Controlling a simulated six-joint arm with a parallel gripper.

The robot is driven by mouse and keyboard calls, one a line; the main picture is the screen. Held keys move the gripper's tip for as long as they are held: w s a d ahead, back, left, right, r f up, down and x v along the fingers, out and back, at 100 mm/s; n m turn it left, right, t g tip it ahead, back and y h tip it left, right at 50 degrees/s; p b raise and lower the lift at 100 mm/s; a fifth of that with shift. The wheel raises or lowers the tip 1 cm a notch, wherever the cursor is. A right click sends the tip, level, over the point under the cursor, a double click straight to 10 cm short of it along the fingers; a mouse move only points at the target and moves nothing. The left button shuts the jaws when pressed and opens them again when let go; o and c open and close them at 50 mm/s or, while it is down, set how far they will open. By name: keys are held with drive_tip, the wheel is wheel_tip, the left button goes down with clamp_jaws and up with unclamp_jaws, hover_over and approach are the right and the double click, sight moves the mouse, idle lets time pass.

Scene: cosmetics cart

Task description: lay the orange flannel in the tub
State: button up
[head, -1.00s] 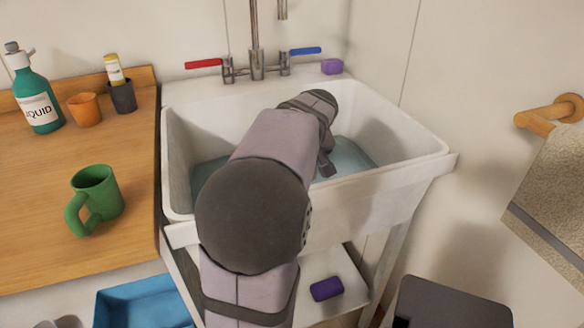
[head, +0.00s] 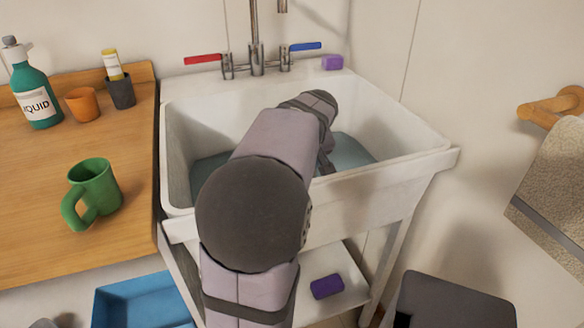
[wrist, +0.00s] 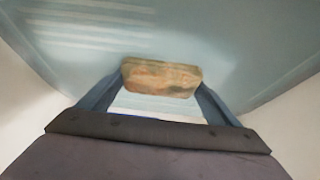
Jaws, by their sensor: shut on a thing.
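My gripper (wrist: 161,82) is shut on a small, block-shaped, mottled orange-brown thing, which I take to be the orange flannel (wrist: 162,79). It sits between the two fingertips in the wrist view, over or in the bluish water of the white sink (head: 415,160). In the head view my arm hides the gripper and the flannel. A blue tub (head: 118,312) stands low at the bottom left, below the wooden counter. Its visible floor is bare, and its lower part is cut off by the frame.
The counter (head: 30,200) at left holds a green mug (head: 92,190), an orange cup (head: 82,104), a dark cup (head: 120,93) and a soap bottle (head: 37,95). Taps (head: 256,62) rise behind the sink. A purple block (head: 326,287) lies on the shelf below. A towel rail (head: 550,106) is at right.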

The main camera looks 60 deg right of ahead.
idle(0.3)
drive_tip(key=o, duration=0.9)
drive_tip(key=shift+o, duration=0.2)
drive_tip(key=p+v, duration=0.1)
drive_tip(key=v, duration=0.6)
drive_tip(key=shift+p, duration=0.3)
drive_tip(key=shift+r, duration=0.15)
